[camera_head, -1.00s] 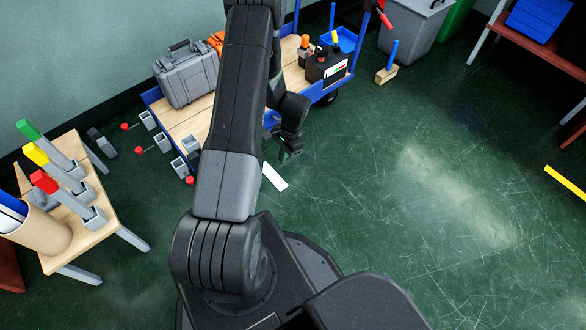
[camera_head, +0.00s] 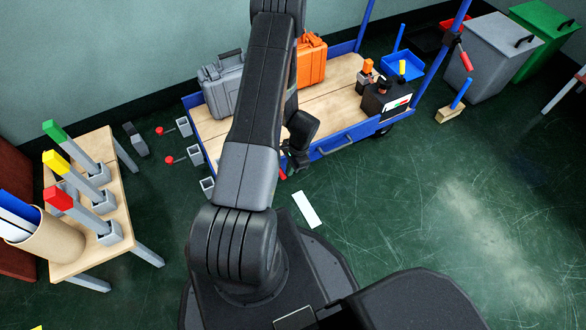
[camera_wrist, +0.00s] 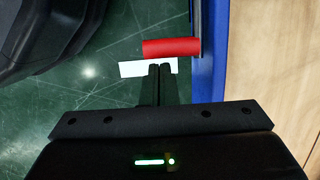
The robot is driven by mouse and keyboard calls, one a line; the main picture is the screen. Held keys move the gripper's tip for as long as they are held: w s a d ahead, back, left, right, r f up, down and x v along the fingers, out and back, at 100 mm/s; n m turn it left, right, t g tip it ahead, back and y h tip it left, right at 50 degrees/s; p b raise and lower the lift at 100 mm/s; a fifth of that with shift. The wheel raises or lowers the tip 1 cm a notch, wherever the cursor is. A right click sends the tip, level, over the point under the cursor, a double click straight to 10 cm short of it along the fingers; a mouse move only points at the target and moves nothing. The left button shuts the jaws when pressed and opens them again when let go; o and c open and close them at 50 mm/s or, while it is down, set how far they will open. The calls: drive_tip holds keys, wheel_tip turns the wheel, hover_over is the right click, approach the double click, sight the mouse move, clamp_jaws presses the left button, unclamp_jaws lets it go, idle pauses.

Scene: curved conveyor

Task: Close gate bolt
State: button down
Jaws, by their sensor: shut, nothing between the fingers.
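A red cylindrical handle (camera_wrist: 171,47) with a short grey metal piece sits against the blue cart frame (camera_wrist: 210,60) in the wrist view. It looks like the gate bolt's handle. My gripper (camera_wrist: 160,69) is shut and empty, its fingertips just below the handle in the picture; I cannot tell whether they touch it. In the head view my gripper (camera_head: 296,165) is low beside the front edge of the cart (camera_head: 230,135), and a bit of red (camera_head: 282,174) shows next to it. My arm hides part of the cart.
A grey case (camera_head: 222,85) and an orange case (camera_head: 311,62) stand on the cart. A white strip (camera_head: 306,210) lies on the floor. A small table (camera_head: 65,245) with coloured-top levers stands at left. Another red handle (camera_head: 465,60) is on the cart's right post.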

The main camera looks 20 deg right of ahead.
drive_tip(key=shift+a, duration=0.1)
drive_tip(key=a, duration=0.1)
drive_tip(key=a+b, duration=0.1)
drive_tip(key=a, duration=0.3)
drive_tip(key=shift+s+a, duration=0.25)
drive_tip(key=shift+b, duration=0.3)
